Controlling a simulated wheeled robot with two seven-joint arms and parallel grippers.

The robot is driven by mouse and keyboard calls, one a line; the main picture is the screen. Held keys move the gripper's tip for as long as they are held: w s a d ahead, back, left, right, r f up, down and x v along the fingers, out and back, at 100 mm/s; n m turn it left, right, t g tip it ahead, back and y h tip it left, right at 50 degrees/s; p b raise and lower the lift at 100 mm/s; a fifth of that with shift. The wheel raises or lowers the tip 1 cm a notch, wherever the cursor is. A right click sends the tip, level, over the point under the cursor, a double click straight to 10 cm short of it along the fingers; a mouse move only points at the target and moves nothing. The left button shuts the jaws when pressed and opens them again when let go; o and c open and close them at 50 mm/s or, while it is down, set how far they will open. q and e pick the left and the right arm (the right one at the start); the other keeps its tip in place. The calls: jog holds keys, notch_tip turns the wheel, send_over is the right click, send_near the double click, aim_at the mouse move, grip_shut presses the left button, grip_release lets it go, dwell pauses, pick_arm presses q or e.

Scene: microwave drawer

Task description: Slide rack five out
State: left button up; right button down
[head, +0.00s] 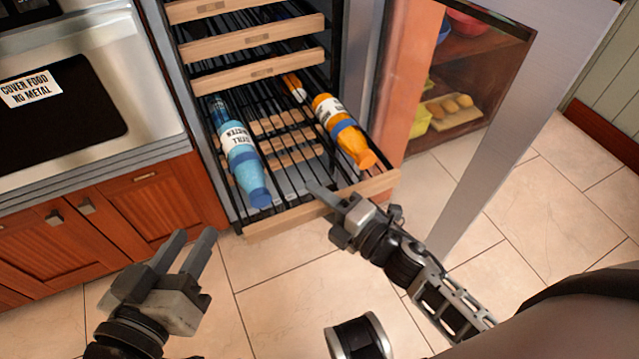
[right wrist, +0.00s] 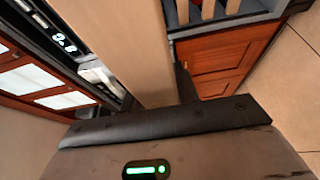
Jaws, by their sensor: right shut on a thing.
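A wire rack with a pale wooden front bar (head: 284,217) is slid out of the open wine cooler, below the other racks. It carries a blue bottle (head: 243,162) on the left and an orange bottle (head: 347,136) on the right, both lying down. My right gripper (head: 328,198) is shut on the wooden front bar, right of its middle. In the right wrist view the bar (right wrist: 122,45) runs up from the gripper, and one dark finger (right wrist: 186,84) shows beside it. My left gripper (head: 190,246) is open and empty, over the floor to the left.
More wooden-fronted racks (head: 258,39) stay inside the cooler above. The glass door (head: 497,130) stands open on the right. Cabinets (head: 105,215) and a microwave drawer (head: 80,105) are on the left. The tiled floor (head: 285,285) in front is clear.

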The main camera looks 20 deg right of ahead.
jog(key=shift+s+d, duration=0.1)
jog(key=shift+s, duration=0.65)
jog(key=c, duration=1)
grip_release()
jog(key=shift+c, duration=0.2)
